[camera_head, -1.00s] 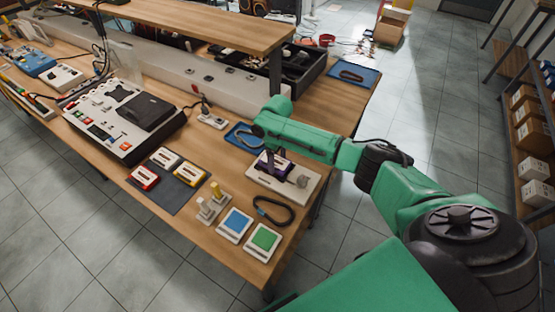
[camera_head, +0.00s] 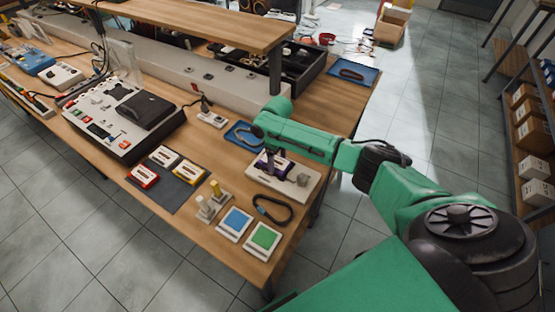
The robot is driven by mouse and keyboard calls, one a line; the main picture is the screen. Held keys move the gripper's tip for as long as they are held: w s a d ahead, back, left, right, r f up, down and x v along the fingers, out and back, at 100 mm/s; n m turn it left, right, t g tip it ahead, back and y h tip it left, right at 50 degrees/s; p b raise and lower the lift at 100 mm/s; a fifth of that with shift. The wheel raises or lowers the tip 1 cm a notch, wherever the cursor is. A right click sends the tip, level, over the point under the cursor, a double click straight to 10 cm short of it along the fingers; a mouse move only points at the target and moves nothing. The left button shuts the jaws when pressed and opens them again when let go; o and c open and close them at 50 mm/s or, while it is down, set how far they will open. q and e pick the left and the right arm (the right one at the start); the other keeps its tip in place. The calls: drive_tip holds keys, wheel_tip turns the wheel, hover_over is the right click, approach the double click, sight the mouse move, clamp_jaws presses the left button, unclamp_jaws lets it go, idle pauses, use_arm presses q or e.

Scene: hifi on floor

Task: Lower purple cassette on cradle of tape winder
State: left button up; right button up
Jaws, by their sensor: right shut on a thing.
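The tape winder (camera_head: 303,189) is a pale, flat device near the right end of the wooden bench. A dark knob or crank shows on its right side. My right gripper (camera_head: 270,161) points down over the winder's left part and is shut on the purple cassette (camera_head: 261,165). Only a small purple part of the cassette shows, because my gripper and arm hide the rest. Whether the cassette touches the cradle cannot be told from this angle. My left gripper is not in view.
A dark mat (camera_head: 176,194) with several cassettes lies to the left. Small bottles (camera_head: 207,206), a blue pad (camera_head: 235,223), a green pad (camera_head: 263,239) and a black strap loop (camera_head: 273,209) lie in front. A blue tray (camera_head: 239,136) sits behind. A large tape deck (camera_head: 118,120) stands further left.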

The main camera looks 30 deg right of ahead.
drive_tip(key=shift+f, duration=0.15)
idle(0.3)
drive_tip(key=o, duration=1.2)
wheel_tip(320, 180, up, 20)
drive_tip(key=p, duration=0.6)
drive_tip(key=shift+r+p, duration=0.25)
drive_tip(key=shift+p, duration=0.15)
